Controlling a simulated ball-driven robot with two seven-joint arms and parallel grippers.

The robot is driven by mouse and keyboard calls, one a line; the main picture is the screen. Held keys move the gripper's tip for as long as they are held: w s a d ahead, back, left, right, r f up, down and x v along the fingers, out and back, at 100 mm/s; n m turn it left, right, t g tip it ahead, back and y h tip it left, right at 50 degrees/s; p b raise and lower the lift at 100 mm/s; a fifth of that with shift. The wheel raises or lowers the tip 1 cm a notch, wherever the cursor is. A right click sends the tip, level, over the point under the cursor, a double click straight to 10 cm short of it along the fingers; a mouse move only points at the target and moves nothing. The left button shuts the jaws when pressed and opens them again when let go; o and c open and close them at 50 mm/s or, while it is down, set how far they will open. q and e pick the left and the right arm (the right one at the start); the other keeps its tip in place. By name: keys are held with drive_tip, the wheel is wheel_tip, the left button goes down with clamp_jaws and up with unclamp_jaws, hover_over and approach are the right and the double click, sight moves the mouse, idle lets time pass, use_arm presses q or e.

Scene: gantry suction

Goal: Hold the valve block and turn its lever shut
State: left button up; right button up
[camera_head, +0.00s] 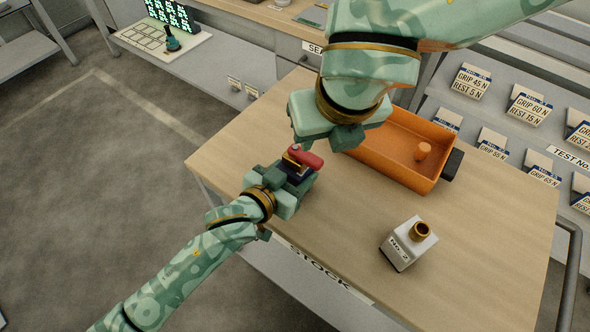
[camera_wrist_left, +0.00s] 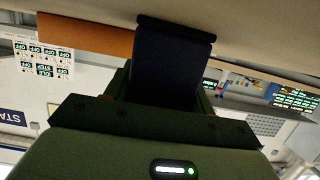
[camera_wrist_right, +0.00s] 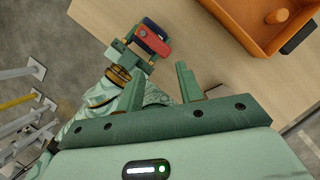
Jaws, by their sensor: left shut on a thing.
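The valve block is dark navy (camera_head: 290,169), with a red lever (camera_head: 308,158) lying across its top. My left gripper (camera_head: 292,178) is shut on the block at the table's left part; it hides much of it. The navy block (camera_wrist_left: 172,65) also shows between the jaws in the left wrist view. In the right wrist view the red lever (camera_wrist_right: 152,40) lies beside the navy block top (camera_wrist_right: 153,28). My right gripper (camera_wrist_right: 200,85) is open and empty, with a gap between its fingers. In the head view it hangs just behind and right of the lever, apart from it.
An orange tray (camera_head: 440,143) with an orange peg (camera_head: 423,150) and dark handle stands behind, to the right. A white block marked No. 2 (camera_head: 400,252) with a brass top stands at the front right. The wooden table (camera_head: 480,245) between them is clear.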

drive_tip(key=shift+o, duration=0.8)
drive_tip(key=n+g+h, duration=0.5)
drive_tip(key=n+g, duration=0.2)
drive_tip(key=n, duration=0.1)
approach(311, 156)
drive_tip(key=shift+t, duration=0.3)
drive_tip(key=x, duration=0.8)
drive_tip(key=shift+s+d+f, duration=0.1)
drive_tip(key=shift+s+f, duration=0.15)
drive_tip(key=shift+s, duration=0.1)
